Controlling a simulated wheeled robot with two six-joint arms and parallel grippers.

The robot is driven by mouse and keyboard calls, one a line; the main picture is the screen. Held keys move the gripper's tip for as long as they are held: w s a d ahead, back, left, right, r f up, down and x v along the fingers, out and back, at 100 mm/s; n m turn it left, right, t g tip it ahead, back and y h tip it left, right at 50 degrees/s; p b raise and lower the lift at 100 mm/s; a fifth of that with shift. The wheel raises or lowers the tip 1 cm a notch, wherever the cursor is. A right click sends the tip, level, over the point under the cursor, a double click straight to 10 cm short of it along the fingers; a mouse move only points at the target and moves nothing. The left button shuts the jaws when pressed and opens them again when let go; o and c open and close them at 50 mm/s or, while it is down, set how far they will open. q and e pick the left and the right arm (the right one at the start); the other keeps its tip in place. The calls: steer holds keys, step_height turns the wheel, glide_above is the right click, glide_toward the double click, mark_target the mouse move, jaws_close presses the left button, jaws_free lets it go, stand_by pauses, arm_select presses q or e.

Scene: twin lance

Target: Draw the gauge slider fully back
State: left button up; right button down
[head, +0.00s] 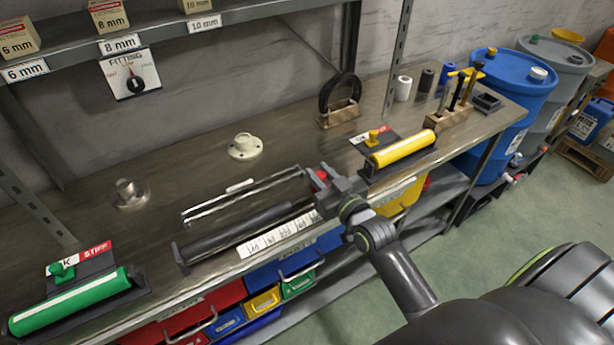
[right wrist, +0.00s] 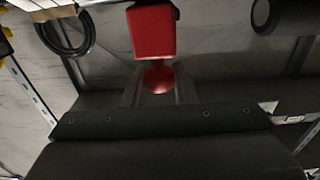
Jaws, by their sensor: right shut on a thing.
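The gauge lies on the bench as a dark bar (head: 235,232) with a white number scale (head: 280,232) along its front and a thin metal rail (head: 240,197) behind. A small red part, which I take for the slider's knob (head: 322,175), shows at the gauge's right end. My right gripper (head: 327,187) is shut on it there; the fingers hide much of the slider. In the right wrist view a red ball (right wrist: 158,79) and a red block (right wrist: 152,32) show just ahead of the dark gripper body. My left gripper is not in view.
A green roller (head: 70,300) lies at the left, a yellow roller (head: 403,148) right of the gauge. A metal fitting (head: 130,193) and a cream flange (head: 244,147) stand behind. A black ring (head: 340,93) is on a wooden stand. Colored drawers (head: 262,300) sit below the bench edge.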

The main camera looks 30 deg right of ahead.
steer(key=shift+d, duration=0.3)
steer(key=shift+a, duration=0.1)
steer(key=shift+r, duration=0.1)
steer(key=c, duration=1.5)
jaws_free()
steer(key=o, duration=0.3)
steer(key=shift+d, duration=0.3)
steer(key=shift+a, duration=0.1)
steer(key=shift+s+f, duration=0.2)
steer(key=shift+s, duration=0.15)
steer(key=s+d+b, duration=0.1)
steer(key=s+b, duration=0.1)
steer(key=s, duration=1.4)
steer(key=shift+s+d, duration=0.25)
steer(key=shift+s, duration=0.05)
steer(key=shift+r, duration=0.1)
